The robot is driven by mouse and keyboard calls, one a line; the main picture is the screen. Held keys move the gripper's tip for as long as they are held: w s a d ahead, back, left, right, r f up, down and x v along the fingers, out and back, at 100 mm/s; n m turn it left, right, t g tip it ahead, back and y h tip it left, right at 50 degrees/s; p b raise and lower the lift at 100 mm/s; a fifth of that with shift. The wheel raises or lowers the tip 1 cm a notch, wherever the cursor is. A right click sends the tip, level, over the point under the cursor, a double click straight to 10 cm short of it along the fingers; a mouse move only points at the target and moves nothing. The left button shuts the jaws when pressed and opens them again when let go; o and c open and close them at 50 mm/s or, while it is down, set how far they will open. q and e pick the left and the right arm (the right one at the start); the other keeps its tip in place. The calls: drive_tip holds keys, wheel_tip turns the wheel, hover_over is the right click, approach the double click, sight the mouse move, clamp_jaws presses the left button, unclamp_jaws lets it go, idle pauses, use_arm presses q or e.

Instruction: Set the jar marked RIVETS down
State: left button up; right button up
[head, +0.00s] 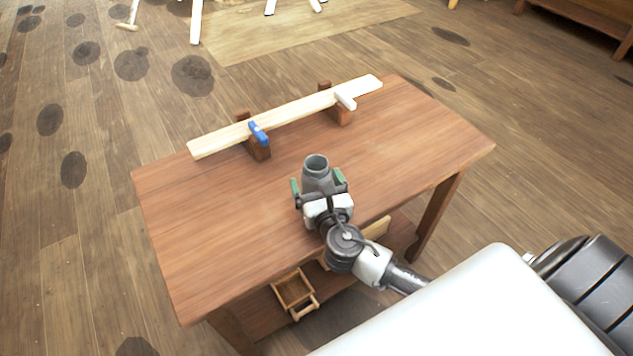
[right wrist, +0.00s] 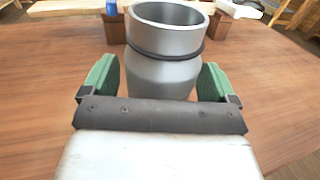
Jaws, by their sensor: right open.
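The grey jar (head: 316,165) stands upright on the wooden table (head: 220,220), near its middle. In the right wrist view the jar (right wrist: 165,65) shows an open mouth and a dark band below its rim; no marking is readable on the side I see. My right gripper (head: 318,184) is open, with one green-padded finger on each side of the jar. In the right wrist view a gap shows between each finger of the gripper (right wrist: 160,78) and the jar. The jar's base is partly hidden by the gripper. My left gripper is not in view.
Behind the jar a pale plank (head: 290,114) rests on two brown wooden blocks, with a blue clamp (head: 258,133) and a white piece (head: 346,100) on it. A small wooden crate (head: 294,291) sits on the lower shelf. The table's left part and right part are clear.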

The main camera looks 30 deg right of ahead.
drive_tip(key=s, duration=0.3)
drive_tip(key=s+a, duration=0.1)
drive_tip(key=s, duration=0.3)
drive_tip(key=s+a+b, duration=0.1)
drive_tip(key=s, duration=0.2)
drive_tip(key=shift+s, duration=0.2)
drive_tip(key=shift+s+a, duration=0.1)
drive_tip(key=shift+s, duration=0.65)
